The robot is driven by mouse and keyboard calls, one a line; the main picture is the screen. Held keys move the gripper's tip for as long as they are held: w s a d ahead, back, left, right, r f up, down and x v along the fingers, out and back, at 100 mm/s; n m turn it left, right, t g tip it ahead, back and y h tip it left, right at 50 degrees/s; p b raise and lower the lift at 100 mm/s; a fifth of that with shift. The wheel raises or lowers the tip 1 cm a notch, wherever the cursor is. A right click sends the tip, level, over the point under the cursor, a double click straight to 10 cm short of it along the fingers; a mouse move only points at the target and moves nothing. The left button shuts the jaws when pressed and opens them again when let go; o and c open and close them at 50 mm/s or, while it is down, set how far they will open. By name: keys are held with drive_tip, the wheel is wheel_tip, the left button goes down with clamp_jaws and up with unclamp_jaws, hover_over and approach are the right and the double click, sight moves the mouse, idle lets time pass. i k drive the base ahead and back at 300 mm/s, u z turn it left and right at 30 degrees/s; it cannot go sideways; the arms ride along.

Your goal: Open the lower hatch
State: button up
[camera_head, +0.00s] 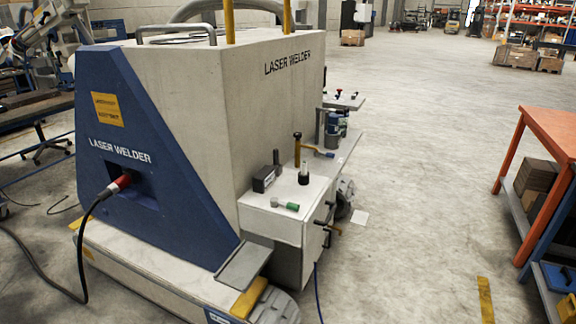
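A large grey and blue machine marked LASER WELDER (262,110) stands at left and centre. A low white side cabinet (275,222) juts from its right side. Small dark handles (332,226) stick out from the cabinet's right face, which is seen almost edge-on. I cannot tell which part is the lower hatch, or whether any hatch is open. A tilted grey plate (243,265) sits at the machine's lower front corner. My gripper is not in view.
A black cable (82,250) with a red plug runs from the blue front to the floor. Small tools, including a green-handled one (286,205), lie on the cabinet. An orange and blue workbench (550,135) stands at right. Open concrete floor (420,200) lies between.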

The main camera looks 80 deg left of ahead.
sight(310, 254)
drive_tip(key=u, duration=2.5)
drive_tip(key=k, duration=0.35)
drive_tip(key=z, duration=1.2)
drive_tip(key=i, duration=1.7)
drive_tip(key=u, duration=0.85)
drive_tip(key=i, duration=1.1)
drive_tip(key=u, duration=1.05)
